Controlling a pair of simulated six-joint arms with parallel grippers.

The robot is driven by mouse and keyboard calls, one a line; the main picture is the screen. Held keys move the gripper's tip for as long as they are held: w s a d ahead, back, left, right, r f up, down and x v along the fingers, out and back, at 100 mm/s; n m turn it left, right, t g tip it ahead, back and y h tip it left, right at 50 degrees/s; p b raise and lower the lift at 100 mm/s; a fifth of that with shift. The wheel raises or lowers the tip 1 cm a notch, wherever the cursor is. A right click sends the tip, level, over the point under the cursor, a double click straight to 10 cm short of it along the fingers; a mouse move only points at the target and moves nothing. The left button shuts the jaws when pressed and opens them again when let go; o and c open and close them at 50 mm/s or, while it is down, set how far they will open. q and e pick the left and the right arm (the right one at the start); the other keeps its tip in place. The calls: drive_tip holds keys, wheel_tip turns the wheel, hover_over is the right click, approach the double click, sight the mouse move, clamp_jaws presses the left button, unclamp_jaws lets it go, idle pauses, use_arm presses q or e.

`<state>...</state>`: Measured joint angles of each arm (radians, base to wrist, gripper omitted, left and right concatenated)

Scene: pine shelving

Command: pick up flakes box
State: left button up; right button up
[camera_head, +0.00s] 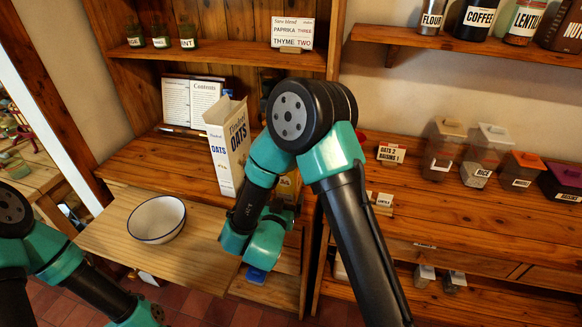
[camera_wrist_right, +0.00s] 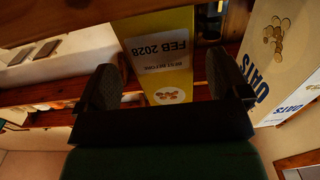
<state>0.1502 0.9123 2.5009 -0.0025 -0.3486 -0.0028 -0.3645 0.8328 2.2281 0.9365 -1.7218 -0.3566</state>
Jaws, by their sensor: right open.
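The yellow box with a "best before Feb 2028" label, likely the flakes box (camera_wrist_right: 158,42), appears upside down in the right wrist view, straight ahead of my right gripper (camera_wrist_right: 165,88). The gripper's two dark fingers are apart, one toward each side of the box; I cannot tell whether the box is between them or just beyond.
An oats box (camera_head: 228,145) stands close to the left of my right arm; it also shows in the wrist view (camera_wrist_right: 285,50). A white bowl (camera_head: 157,219) sits on the pull-out board (camera_head: 205,260). An open book (camera_head: 192,101) stands behind. Labelled canisters (camera_head: 485,155) line the right shelf.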

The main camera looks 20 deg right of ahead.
drive_tip(key=shift+f+x, duration=0.15)
drive_tip(key=shift+x, duration=1.1)
drive_tip(key=shift+f+x, duration=0.1)
drive_tip(key=shift+x, duration=1.2)
drive_tip(key=shift+a, duration=0.1)
drive_tip(key=shift+c, duration=0.4)
drive_tip(key=c, duration=1)
drive_tip(key=shift+o, duration=0.2)
